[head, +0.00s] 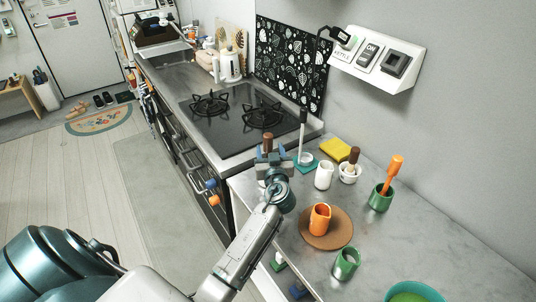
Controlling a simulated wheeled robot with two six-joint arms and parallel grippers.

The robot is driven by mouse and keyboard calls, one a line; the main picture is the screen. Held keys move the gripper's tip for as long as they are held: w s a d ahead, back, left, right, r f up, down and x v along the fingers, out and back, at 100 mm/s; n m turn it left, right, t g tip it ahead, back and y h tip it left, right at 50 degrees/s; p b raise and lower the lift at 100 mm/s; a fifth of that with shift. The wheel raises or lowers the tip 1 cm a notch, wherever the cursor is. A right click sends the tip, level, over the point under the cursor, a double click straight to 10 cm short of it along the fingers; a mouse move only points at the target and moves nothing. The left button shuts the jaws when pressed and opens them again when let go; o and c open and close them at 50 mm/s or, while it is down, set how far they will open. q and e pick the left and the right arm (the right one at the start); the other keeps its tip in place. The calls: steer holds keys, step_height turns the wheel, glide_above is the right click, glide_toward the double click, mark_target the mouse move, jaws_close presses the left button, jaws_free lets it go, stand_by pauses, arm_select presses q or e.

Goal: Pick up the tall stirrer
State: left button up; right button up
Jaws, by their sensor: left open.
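A tall thin stick with a black top and pale shaft, which looks like the tall stirrer (303,122), stands upright in a small white holder (306,158) on a teal mat (309,168). My left gripper (274,157) is open, just left of the stick and apart from it, near the counter's edge by the stove. A brown upright thing (267,142) shows at the jaws; I cannot tell whether it stands between or behind them. My right gripper is not in view.
A white jug (324,175), a white mortar with a brown pestle (348,173) and a yellow sponge (335,149) stand to the right. A green cup (380,199) holds an orange utensil (393,168). An orange jug (320,219) sits on a brown round board (340,232), near another green cup (347,264).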

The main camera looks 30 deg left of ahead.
mark_target(268, 143)
arm_select(q)
steer(key=p+x, duration=0.1)
steer(key=x, duration=0.1)
steer(key=r+p+x, duration=0.1)
steer(key=p+x, duration=0.1)
steer(key=shift+a, duration=0.1)
steer(key=shift+w+a+f, duration=0.25)
steer(key=shift+w, duration=0.05)
steer(key=shift+c, duration=1.3)
jaws_close()
steer(key=shift+r, duration=0.15)
